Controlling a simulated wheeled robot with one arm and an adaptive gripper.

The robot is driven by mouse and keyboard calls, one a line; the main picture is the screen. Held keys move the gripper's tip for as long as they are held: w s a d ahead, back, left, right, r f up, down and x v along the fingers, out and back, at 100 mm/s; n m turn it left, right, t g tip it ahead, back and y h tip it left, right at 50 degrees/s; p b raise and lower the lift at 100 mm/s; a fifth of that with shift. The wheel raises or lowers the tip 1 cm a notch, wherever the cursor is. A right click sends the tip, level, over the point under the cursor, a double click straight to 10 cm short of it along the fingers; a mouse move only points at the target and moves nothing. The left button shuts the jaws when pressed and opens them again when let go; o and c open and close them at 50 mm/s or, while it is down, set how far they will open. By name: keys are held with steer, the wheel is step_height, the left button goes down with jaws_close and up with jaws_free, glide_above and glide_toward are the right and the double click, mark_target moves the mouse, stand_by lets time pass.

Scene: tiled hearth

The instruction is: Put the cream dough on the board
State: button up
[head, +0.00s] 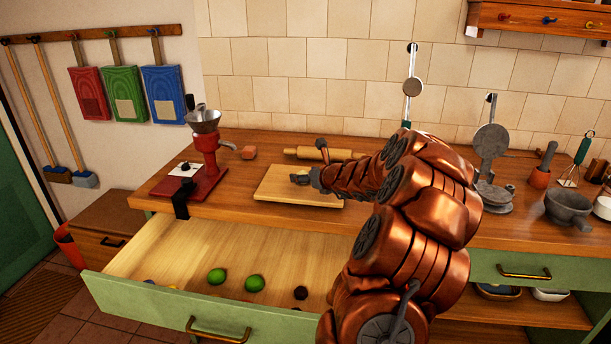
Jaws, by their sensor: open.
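The wooden board (272,190) lies flat on the countertop in the middle of the head view. My gripper (300,179) is over the board's right part, at the end of my copper-coloured arm, and is open. A small pale patch shows at the fingertips. I cannot tell whether it is the cream dough or part of the gripper. I see no other thing that is clearly the cream dough. My arm hides the right side of the board and part of the counter behind it.
An open drawer (180,250) below the counter holds two green limes (254,283), dark round items (301,293) and partly hidden items. A red grinder (205,160) stands left of the board, a rolling pin (330,154) behind it. A grey mortar (567,208) stands far right.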

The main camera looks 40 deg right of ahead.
steer(key=v, duration=1.1)
steer(key=shift+s+a+r, duration=0.1)
steer(key=shift+s+r, duration=0.1)
steer(key=shift+s, duration=0.15)
steer(key=w+a+r+n+g+y, duration=0.1)
steer(key=w+a+n+y, duration=0.4)
steer(key=a, duration=0.8)
steer(key=a+r+n+g+y, duration=0.1)
steer(key=a+n+y, duration=0.1)
steer(key=a+n, duration=0.8)
steer(key=s+a+f+n+g+y, duration=0.1)
steer(key=s+a+n+g, duration=0.1)
steer(key=a, duration=0.5)
steer(key=s+a+f+n+g+y, duration=0.1)
steer(key=a+n, duration=0.1)
steer(key=a, duration=0.4)
steer(key=s+a+f+n+g, duration=0.4)
steer(key=s+a+n+g, duration=0.2)
steer(key=s+a+n, duration=0.65)
steer(key=s+d+f+n+g+h, duration=0.1)
steer(key=s+d+n+g+h, duration=0.1)
steer(key=s, duration=0.6)
steer(key=s+d+f+n+g+h, duration=0.1)
steer(key=s+d+n+h, duration=0.3)
steer(key=s, duration=0.4)
steer(key=shift+d+f+n+g, duration=0.25)
steer(key=shift+f+n+g, duration=0.15)
steer(key=shift+g, duration=0.2)
